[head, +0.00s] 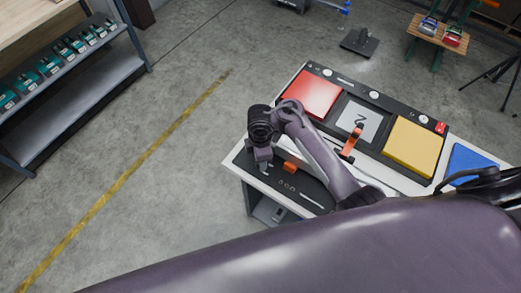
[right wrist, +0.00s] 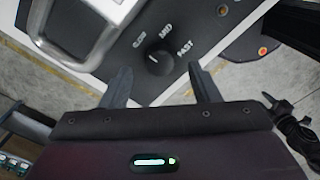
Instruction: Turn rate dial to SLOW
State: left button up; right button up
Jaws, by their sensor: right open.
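The rate dial (right wrist: 158,63) is a round black knob on a dark panel in the right wrist view, with white SLOW, MID and FAST labels around it. Which label its mark points to is too small to tell. My right gripper (right wrist: 160,74) is open, its two dark fingers apart on either side of the dial in the picture. I cannot tell how far the fingertips are above the panel. In the head view my right gripper (head: 263,162) points down at the near left end of the console (head: 238,167), and the dial cannot be made out there. My left gripper is not in view.
A pale metal handle (right wrist: 85,62) stands beside the dial. The console also carries a red pad (head: 313,94), a grey pad marked 2 (head: 358,122), a yellow pad (head: 412,147), a blue pad (head: 468,162) and an orange lever (head: 352,142). A shelf (head: 85,95) stands left; floor between is clear.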

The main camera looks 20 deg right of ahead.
jog(key=r, duration=0.3)
jog(key=shift+a+r, duration=0.2)
jog(key=shift+r, duration=0.15)
jog(key=shift+d+r, duration=0.15)
jog(key=shift+r, duration=0.3)
